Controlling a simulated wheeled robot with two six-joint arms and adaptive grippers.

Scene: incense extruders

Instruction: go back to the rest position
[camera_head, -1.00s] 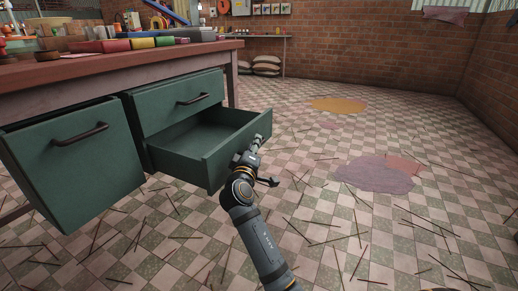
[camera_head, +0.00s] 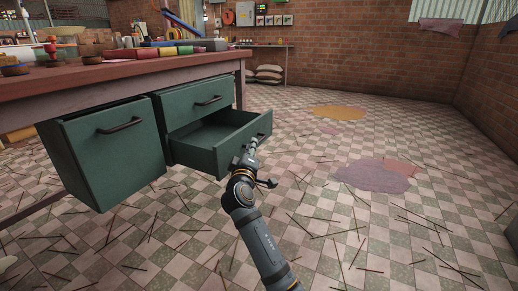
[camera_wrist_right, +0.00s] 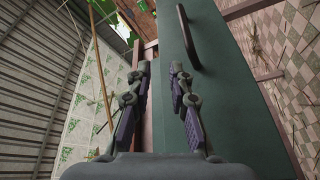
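My right gripper (camera_head: 264,163) is in front of the green desk, close to the front of the open lower drawer (camera_head: 232,146). In the right wrist view its two fingers (camera_wrist_right: 162,72) are spread with nothing held between them. A green drawer front (camera_wrist_right: 223,100) with a dark handle (camera_wrist_right: 187,38) lies beyond and beside the right finger; I cannot tell whether they touch. In the head view the open drawer looks empty inside, and its handle is hidden. My left gripper is not in view.
A wooden-topped desk (camera_head: 125,72) carries colored blocks and tools. A green cabinet drawer (camera_head: 105,155) with a handle stands out at its left. Thin sticks and a purple stain (camera_head: 372,176) lie on the checkered floor. The floor to the right is largely open.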

